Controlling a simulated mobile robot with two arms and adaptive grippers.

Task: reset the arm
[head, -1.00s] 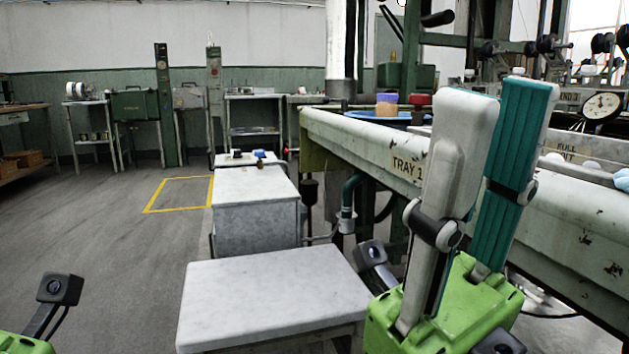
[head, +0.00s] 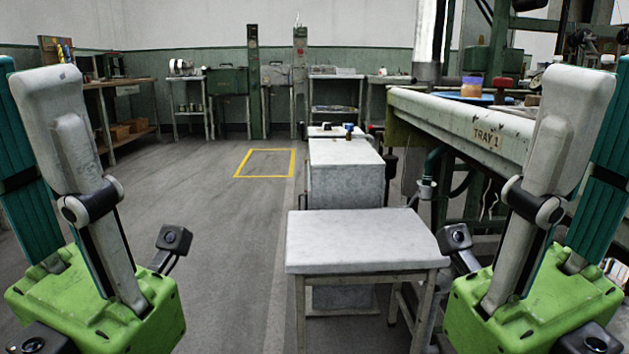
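My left gripper (head: 27,75) stands at the left edge, its fingers pointing up from a green body. A pale grey finger and a teal ribbed finger stand apart with nothing seen between them, so it looks open. My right gripper (head: 602,75) stands at the right edge in a mirrored pose, also pointing up, open and empty. The outer teal finger of each is partly cut off by the picture's edge. Both grippers are in front of the furniture and hold nothing. The arm links behind them are not in view.
A low pale-topped table (head: 360,240) stands ahead between the grippers, with a grey cabinet (head: 345,180) behind it. A long trough marked TRAY 1 (head: 450,115) runs along the right. Open floor (head: 220,230) lies left, with a yellow floor outline (head: 265,164).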

